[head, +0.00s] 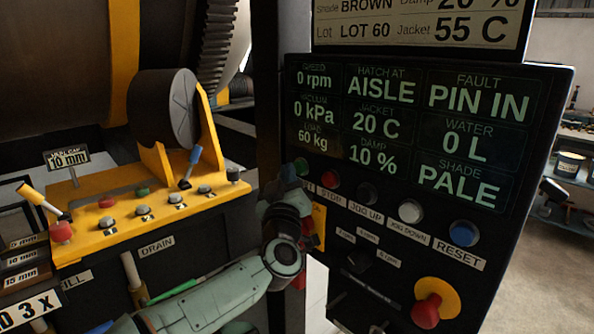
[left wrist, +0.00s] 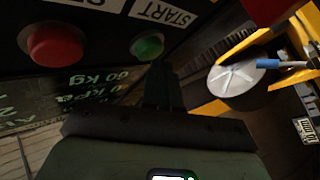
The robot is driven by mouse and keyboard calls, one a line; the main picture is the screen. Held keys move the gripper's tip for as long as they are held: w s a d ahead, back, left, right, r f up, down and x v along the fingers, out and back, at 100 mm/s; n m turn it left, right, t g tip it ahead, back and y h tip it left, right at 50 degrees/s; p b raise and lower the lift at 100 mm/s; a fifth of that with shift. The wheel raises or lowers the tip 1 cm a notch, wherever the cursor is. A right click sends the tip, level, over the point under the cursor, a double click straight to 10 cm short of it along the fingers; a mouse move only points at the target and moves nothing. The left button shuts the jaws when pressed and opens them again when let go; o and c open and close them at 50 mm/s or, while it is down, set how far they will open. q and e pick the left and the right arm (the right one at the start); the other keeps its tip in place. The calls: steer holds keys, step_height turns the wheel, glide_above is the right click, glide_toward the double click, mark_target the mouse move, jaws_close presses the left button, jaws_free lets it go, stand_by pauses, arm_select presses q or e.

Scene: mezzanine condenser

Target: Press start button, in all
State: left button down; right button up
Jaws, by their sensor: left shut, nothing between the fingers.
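The green start button (head: 301,167) is at the left end of the button row on the black control panel (head: 440,240). In the left wrist view the green button (left wrist: 148,46) is under the START label, beside the red stop button (left wrist: 54,46). My left gripper (head: 287,176) is shut and empty, raised just left of the start button in the head view. In the left wrist view its dark fingers (left wrist: 162,84) point at the panel, with tips just below the green button. I cannot tell whether they touch it. My right gripper is not in view.
The panel screen reads FAULT PIN IN, 0 rpm and HATCH AT AISLE. The red stop button (head: 330,179), white button (head: 410,210), blue reset button (head: 464,233) and red emergency knob (head: 428,310) are nearby. A yellow console (head: 120,228) stands left of my arm.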

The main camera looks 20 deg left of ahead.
arm_select(q)
steer(key=shift+s+a, duration=0.15)
steer(key=shift+s, duration=0.35)
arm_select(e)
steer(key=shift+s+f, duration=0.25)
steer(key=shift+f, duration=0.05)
arm_select(q)
steer(key=s+b, duration=0.1)
steer(key=s+a+b, duration=0.1)
steer(key=s, duration=0.1)
steer(key=s+a, duration=0.1)
steer(key=shift+s+b, duration=0.3)
steer(key=shift+b, duration=0.1)
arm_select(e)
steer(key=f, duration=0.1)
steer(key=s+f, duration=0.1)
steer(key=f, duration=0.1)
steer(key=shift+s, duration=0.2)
